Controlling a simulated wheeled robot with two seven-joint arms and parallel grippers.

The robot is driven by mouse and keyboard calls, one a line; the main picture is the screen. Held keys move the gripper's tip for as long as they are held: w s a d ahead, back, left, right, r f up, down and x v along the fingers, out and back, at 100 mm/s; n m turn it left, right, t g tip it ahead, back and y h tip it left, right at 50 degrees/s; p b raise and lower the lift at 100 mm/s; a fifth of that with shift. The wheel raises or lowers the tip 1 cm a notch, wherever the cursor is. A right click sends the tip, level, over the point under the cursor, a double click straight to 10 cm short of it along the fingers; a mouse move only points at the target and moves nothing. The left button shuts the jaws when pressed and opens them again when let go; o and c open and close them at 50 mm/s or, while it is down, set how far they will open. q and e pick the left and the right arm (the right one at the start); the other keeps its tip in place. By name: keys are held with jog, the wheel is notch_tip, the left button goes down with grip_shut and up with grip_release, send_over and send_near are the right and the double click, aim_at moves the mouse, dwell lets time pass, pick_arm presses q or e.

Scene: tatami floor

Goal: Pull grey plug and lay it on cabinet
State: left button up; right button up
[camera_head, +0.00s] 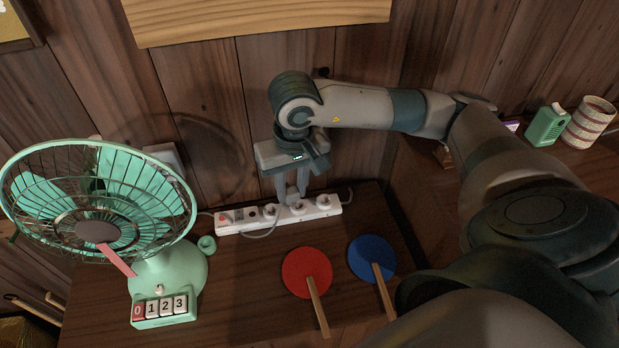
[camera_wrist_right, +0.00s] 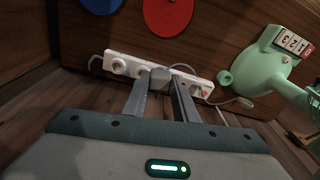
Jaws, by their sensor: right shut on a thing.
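A white power strip (camera_head: 228,227) lies on the dark wooden cabinet top (camera_head: 235,285) near the wall, with several sockets and plugs along it. My right gripper (camera_head: 292,195) points down over its middle, with its fingers around a grey plug. The fingers hide most of this plug in the head view. In the right wrist view the grey plug (camera_wrist_right: 160,74) shows between the two fingertips (camera_wrist_right: 162,84), at the strip (camera_wrist_right: 128,60). I cannot tell whether the plug is still seated in its socket. My left gripper is not in view.
A mint-green fan (camera_head: 175,270) with numbered buttons stands at the left of the cabinet. A red paddle (camera_head: 306,270) and a blue paddle (camera_head: 371,256) lie in front of the strip. Bare cabinet top shows between fan and red paddle.

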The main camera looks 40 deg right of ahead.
jog(key=a+r+n, duration=0.2)
jog(key=a+n, duration=0.1)
jog(key=a, duration=0.4)
jog(key=shift+s+a+r, duration=0.25)
jog(key=shift+s+a, duration=0.05)
jog(key=shift+a, duration=0.1)
